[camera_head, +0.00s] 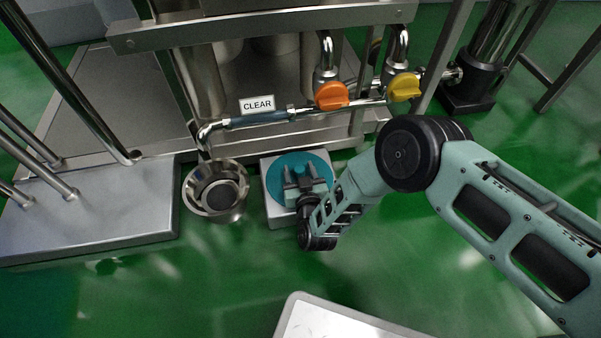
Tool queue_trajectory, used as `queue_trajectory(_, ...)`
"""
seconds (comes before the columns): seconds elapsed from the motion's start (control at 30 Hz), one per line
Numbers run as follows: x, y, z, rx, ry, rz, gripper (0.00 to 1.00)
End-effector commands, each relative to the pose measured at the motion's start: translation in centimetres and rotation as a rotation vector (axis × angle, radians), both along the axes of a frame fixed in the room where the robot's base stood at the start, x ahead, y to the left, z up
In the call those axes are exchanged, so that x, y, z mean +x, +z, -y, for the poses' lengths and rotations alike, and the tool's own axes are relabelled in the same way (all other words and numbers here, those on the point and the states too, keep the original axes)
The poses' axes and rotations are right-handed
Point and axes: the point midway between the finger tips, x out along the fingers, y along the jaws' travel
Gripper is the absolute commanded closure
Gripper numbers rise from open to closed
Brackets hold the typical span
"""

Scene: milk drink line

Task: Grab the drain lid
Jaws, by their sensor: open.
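A round teal disc, which looks like the drain lid (279,167), lies on a pale grey square block (273,213) beside the drain. My gripper (299,172) is over the disc with its two fingers spread apart. The fingers and my wrist hide the disc's middle and lower right part. I cannot tell whether the fingers touch the disc, or whether a knob stands between them. The round metal drain (190,190) is uncovered, left of the block, with a dark round opening inside.
A pipe with a clear section (259,119) and a "CLEAR" sign (257,105) ends above the drain. An orange valve handle (331,95) and a yellow valve handle (404,87) are behind the block. A grey step (90,215) is left.

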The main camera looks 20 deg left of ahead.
Motion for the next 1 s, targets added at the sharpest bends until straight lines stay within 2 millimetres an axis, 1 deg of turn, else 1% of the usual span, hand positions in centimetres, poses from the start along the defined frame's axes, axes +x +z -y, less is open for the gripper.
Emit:
queue_trajectory(0.03, 0.0, 0.0, 0.0, 0.0, 0.0, 0.0, 0.5)
queue_trajectory(0.07, 0.0, 0.0, 0.0, 0.0, 0.0, 0.0, 0.58)
queue_trajectory(0.1, 0.0, 0.0, 0.0, 0.0, 0.0, 0.0, 0.69)
queue_trajectory(0.17, 0.0, 0.0, 0.0, 0.0, 0.0, 0.0, 0.86)
queue_trajectory(0.2, 0.0, 0.0, 0.0, 0.0, 0.0, 0.0, 0.97)
queue_trajectory(0.23, 0.0, 0.0, 0.0, 0.0, 0.0, 0.0, 1.0)
queue_trajectory(0.47, 0.1, 0.1, 0.0, 0.001, -0.001, 0.0, 1.0)
queue_trajectory(0.57, 0.1, 0.8, 0.0, 0.002, -0.001, 0.001, 1.0)
queue_trajectory(0.67, 0.1, 2.3, 0.0, 0.002, -0.001, 0.002, 1.0)
queue_trajectory(0.9, 0.1, 7.1, 0.0, 0.002, -0.001, 0.001, 1.0)
queue_trajectory(1.0, 0.1, 8.6, 0.0, 0.001, -0.001, 0.002, 1.0)
